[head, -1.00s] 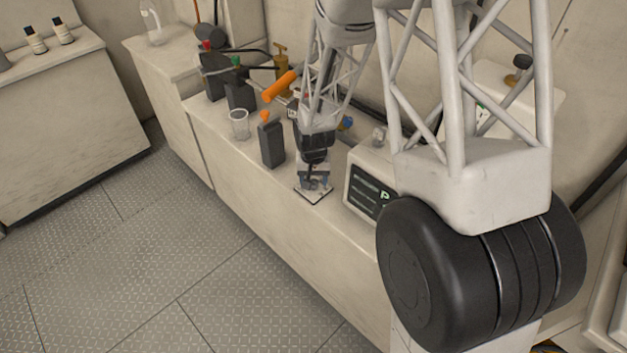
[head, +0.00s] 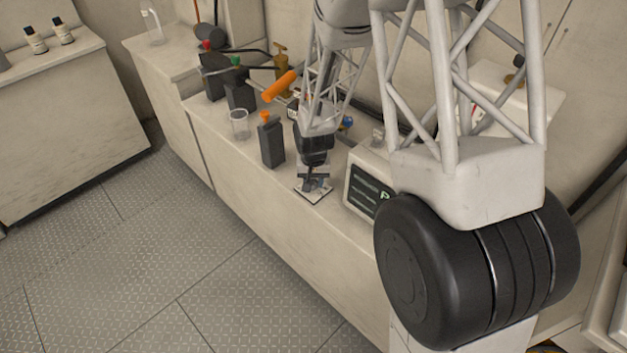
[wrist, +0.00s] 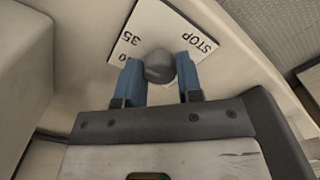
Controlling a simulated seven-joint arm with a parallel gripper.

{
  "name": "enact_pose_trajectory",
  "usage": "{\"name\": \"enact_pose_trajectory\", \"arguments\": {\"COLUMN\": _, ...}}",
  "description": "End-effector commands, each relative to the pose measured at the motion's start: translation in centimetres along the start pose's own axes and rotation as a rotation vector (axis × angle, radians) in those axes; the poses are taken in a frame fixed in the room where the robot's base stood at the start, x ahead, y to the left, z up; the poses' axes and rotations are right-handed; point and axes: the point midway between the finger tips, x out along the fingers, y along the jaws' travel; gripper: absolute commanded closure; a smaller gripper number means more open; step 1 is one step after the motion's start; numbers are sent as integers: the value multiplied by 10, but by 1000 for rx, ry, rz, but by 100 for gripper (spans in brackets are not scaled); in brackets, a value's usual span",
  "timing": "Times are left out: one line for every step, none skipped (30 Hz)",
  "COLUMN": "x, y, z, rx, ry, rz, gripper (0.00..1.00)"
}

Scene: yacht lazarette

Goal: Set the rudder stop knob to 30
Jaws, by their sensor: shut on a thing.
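The rudder stop knob (wrist: 160,66) is a round grey knob on a white square dial plate (wrist: 150,28), seen in the wrist view. The plate carries "STOP" at its right and "35" at its left, with part of a "0" by the left finger. The rest of the scale and any pointer mark are hidden by the knob and my gripper. My gripper (wrist: 160,74) has its blue fingers shut on the knob, one on each side. In the head view my gripper (head: 314,183) points down over the plate (head: 316,195), near the counter's front edge.
A box with a dark lettered display (head: 367,193) stands just right of the plate. A dark bottle with an orange cap (head: 271,145) and a clear cup (head: 239,126) stand to the left. An orange cylinder (head: 280,86) and dark containers (head: 239,95) are farther back.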

Motion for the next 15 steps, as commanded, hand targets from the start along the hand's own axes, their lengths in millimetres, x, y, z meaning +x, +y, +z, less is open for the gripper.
{"name": "enact_pose_trajectory", "arguments": {"x": 0, "y": 0, "z": 0, "rx": -3, "ry": 0, "rz": 0, "gripper": 90}}
{"name": "enact_pose_trajectory", "arguments": {"x": 0, "y": 0, "z": 0, "rx": -6, "ry": 0, "rz": 0, "gripper": 90}}
{"name": "enact_pose_trajectory", "arguments": {"x": 0, "y": 0, "z": 0, "rx": -11, "ry": 0, "rz": 0, "gripper": 90}}
{"name": "enact_pose_trajectory", "arguments": {"x": 0, "y": 0, "z": 0, "rx": -15, "ry": 0, "rz": 0, "gripper": 90}}
{"name": "enact_pose_trajectory", "arguments": {"x": 0, "y": 0, "z": 0, "rx": -21, "ry": 0, "rz": 0, "gripper": 90}}
{"name": "enact_pose_trajectory", "arguments": {"x": 0, "y": 0, "z": 0, "rx": -32, "ry": -1, "rz": 0, "gripper": 90}}
{"name": "enact_pose_trajectory", "arguments": {"x": 0, "y": 0, "z": 0, "rx": -41, "ry": 0, "rz": 0, "gripper": 90}}
{"name": "enact_pose_trajectory", "arguments": {"x": 0, "y": 0, "z": 0, "rx": -51, "ry": 0, "rz": 0, "gripper": 90}}
{"name": "enact_pose_trajectory", "arguments": {"x": 0, "y": 0, "z": 0, "rx": -68, "ry": 0, "rz": 0, "gripper": 90}}
{"name": "enact_pose_trajectory", "arguments": {"x": 0, "y": 0, "z": 0, "rx": -81, "ry": 0, "rz": 0, "gripper": 90}}
{"name": "enact_pose_trajectory", "arguments": {"x": 0, "y": 0, "z": 0, "rx": -96, "ry": 0, "rz": 0, "gripper": 90}}
{"name": "enact_pose_trajectory", "arguments": {"x": 0, "y": 0, "z": 0, "rx": -117, "ry": 0, "rz": 0, "gripper": 90}}
{"name": "enact_pose_trajectory", "arguments": {"x": 0, "y": 0, "z": 0, "rx": -136, "ry": 0, "rz": 0, "gripper": 90}}
{"name": "enact_pose_trajectory", "arguments": {"x": 0, "y": 0, "z": 0, "rx": -154, "ry": 0, "rz": 0, "gripper": 90}}
{"name": "enact_pose_trajectory", "arguments": {"x": 0, "y": 0, "z": 0, "rx": -182, "ry": 0, "rz": 0, "gripper": 90}}
